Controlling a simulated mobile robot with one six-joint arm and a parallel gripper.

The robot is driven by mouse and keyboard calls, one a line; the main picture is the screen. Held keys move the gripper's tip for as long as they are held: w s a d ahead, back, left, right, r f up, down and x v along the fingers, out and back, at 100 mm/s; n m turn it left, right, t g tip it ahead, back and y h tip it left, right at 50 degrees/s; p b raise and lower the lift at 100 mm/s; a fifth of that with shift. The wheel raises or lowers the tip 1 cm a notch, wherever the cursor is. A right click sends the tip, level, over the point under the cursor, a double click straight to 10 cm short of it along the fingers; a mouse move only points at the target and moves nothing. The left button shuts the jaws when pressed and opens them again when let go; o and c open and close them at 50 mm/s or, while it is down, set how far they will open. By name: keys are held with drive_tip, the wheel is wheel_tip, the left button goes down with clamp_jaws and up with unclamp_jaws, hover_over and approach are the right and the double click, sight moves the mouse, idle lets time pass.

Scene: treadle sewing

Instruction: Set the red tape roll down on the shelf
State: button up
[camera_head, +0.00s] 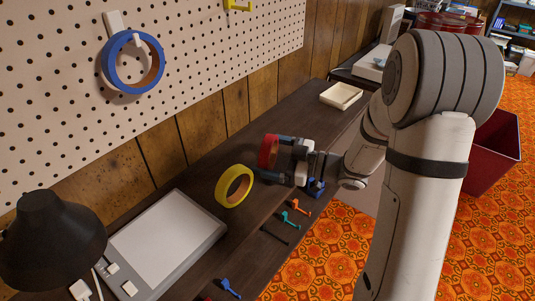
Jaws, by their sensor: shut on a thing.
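The red tape roll (267,151) is held in my gripper (279,158), above or at the dark wooden shelf (276,120) along the pegboard wall. I cannot tell whether the roll touches the shelf. The gripper fingers are shut on the roll, one on its upper side and one on its lower side. My arm reaches in from the right and hides part of the shelf's front edge.
A blue tape roll (113,62) hangs on a pegboard hook (115,20). A flat grey tablet (160,245) and a black lamp (50,240) occupy the near left. A cream tray (341,96) lies farther back. Coloured hooks (291,217) line the front edge. Bare shelf shows behind the gripper.

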drive_tip(key=shift+f, duration=0.35)
drive_tip(key=o, duration=0.8)
drive_tip(key=shift+v, duration=3.95)
drive_tip(key=shift+r, duration=0.1)
